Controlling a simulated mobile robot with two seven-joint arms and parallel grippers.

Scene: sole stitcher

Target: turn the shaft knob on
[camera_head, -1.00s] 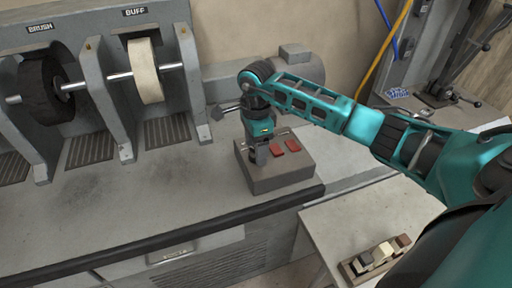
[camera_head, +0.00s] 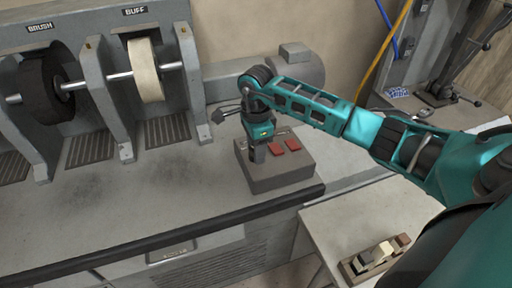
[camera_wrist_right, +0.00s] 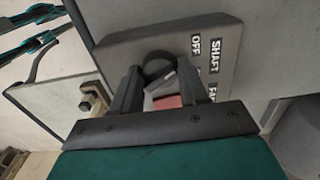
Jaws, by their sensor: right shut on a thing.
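The grey control box (camera_head: 285,180) sits on the machine bench in the head view, with red buttons (camera_head: 292,144) on its top. My right gripper (camera_head: 258,153) points down onto the left part of that top. In the right wrist view, the dark round shaft knob (camera_wrist_right: 157,64) stands between the two fingers of my right gripper (camera_wrist_right: 156,80), which is shut on it. The labels SHAFT (camera_wrist_right: 203,57) and OFF (camera_wrist_right: 195,46) show beside it. The gripper hides the knob in the head view. How far the knob is turned is hard to tell. My left gripper is not in view.
The brush wheel (camera_head: 43,90) and buff wheel (camera_head: 145,70) sit on a shaft at the left. A motor housing (camera_head: 300,75) is behind the box. A side table (camera_head: 340,225) with small blocks (camera_head: 374,258) is at the lower right. The bench left of the box is clear.

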